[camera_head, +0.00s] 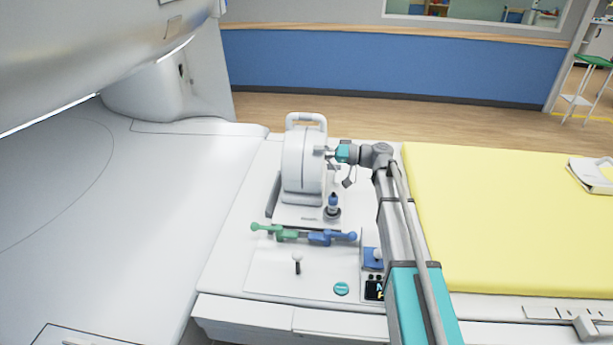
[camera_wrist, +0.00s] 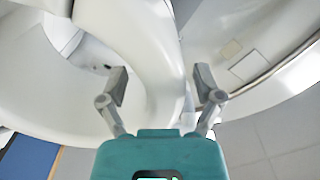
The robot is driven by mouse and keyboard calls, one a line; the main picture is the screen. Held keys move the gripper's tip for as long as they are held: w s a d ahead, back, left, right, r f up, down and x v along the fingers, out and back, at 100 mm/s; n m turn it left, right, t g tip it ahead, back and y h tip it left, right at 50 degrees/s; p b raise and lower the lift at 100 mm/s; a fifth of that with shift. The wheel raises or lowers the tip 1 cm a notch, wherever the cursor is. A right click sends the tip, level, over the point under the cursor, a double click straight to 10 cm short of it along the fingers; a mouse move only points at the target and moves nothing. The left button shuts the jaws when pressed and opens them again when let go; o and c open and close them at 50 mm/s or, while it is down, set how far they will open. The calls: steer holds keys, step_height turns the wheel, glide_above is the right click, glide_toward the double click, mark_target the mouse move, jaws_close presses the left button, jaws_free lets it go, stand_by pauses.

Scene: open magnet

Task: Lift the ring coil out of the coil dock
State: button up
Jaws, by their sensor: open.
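The ring coil (camera_head: 300,165) is a thick white ring with a handle (camera_head: 306,118) on top. It stands upright in the coil dock (camera_head: 295,214), a pale base with a dark edge. My gripper (camera_head: 332,163) is at the right side of the ring, around mid-height. In the wrist view, my gripper (camera_wrist: 161,83) is open, with the white rim of the ring coil (camera_wrist: 155,55) running between its two fingers. I cannot tell whether either finger touches the rim. The ring's lower part is partly out of sight there.
A dark blue-tipped post (camera_head: 333,203) stands by the dock. A yellow mattress (camera_head: 500,220) is to the right; the white scanner housing (camera_head: 90,60) overhangs the left.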

steer(key=shift+a, duration=0.75)
jaws_close()
